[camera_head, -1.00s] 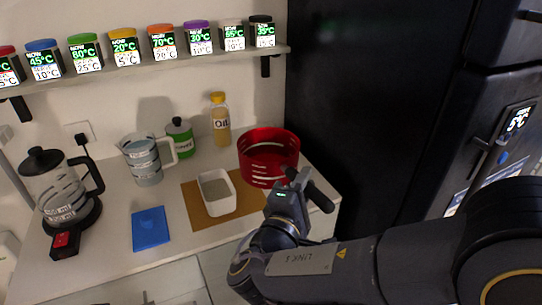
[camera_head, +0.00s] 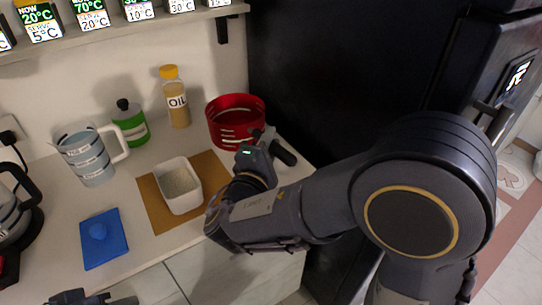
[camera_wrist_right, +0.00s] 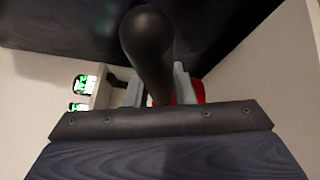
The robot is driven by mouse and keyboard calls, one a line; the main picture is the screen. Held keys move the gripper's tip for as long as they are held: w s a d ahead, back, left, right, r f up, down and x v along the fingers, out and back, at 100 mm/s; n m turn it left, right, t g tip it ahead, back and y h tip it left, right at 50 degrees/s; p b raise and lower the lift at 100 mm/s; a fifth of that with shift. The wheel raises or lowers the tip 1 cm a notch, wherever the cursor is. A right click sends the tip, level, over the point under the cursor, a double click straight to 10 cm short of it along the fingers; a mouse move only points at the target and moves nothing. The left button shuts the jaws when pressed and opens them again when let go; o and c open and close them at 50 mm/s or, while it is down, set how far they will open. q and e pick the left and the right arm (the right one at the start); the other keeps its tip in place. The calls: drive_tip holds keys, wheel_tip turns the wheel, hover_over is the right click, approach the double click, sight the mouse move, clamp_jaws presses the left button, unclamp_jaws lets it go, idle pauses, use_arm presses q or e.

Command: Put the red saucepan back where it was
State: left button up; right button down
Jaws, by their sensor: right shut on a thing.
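The red saucepan (camera_head: 237,121) is at the back right corner of the white counter, beside the black fridge. Its side has pale slots, and its black handle (camera_head: 284,153) points toward the front right. My right gripper (camera_head: 262,148) is shut on this handle. In the right wrist view the handle (camera_wrist_right: 148,45) stands between the two grey fingers (camera_wrist_right: 157,88), with a bit of the red saucepan (camera_wrist_right: 198,91) behind. Whether the saucepan rests on the counter or hangs just above it is unclear. My left gripper (camera_head: 78,298) shows only partly at the bottom edge.
An oil bottle (camera_head: 176,100), a green jar (camera_head: 130,122) and a measuring jug (camera_head: 88,158) stand left of the saucepan. A white dish (camera_head: 179,187) sits on a brown board (camera_head: 152,202). A blue mat (camera_head: 104,247) lies front left. The black fridge (camera_head: 330,75) bounds the right.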

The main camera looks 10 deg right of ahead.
drive_tip(key=shift+w+d+f, duration=0.15)
drive_tip(key=shift+w+f, duration=0.2)
drive_tip(key=shift+f, duration=0.55)
drive_tip(key=shift+w+d+f, duration=0.1)
drive_tip(key=shift+w+f, duration=0.2)
drive_tip(key=shift+f, duration=0.65)
drive_tip(key=shift+w+d+f, duration=0.15)
drive_tip(key=shift+w+f, duration=0.2)
drive_tip(key=shift+f, duration=0.55)
drive_tip(key=shift+f+b, duration=0.15)
drive_tip(key=shift+b, duration=0.2)
drive_tip(key=c, duration=1.2)
unclamp_jaws()
drive_tip(key=shift+c, duration=0.2)
drive_tip(key=shift+r+p, duration=0.25)
drive_tip(key=shift+p, duration=0.05)
drive_tip(key=b+v, duration=0.1)
drive_tip(key=v, duration=1.1)
drive_tip(key=shift+f, duration=0.15)
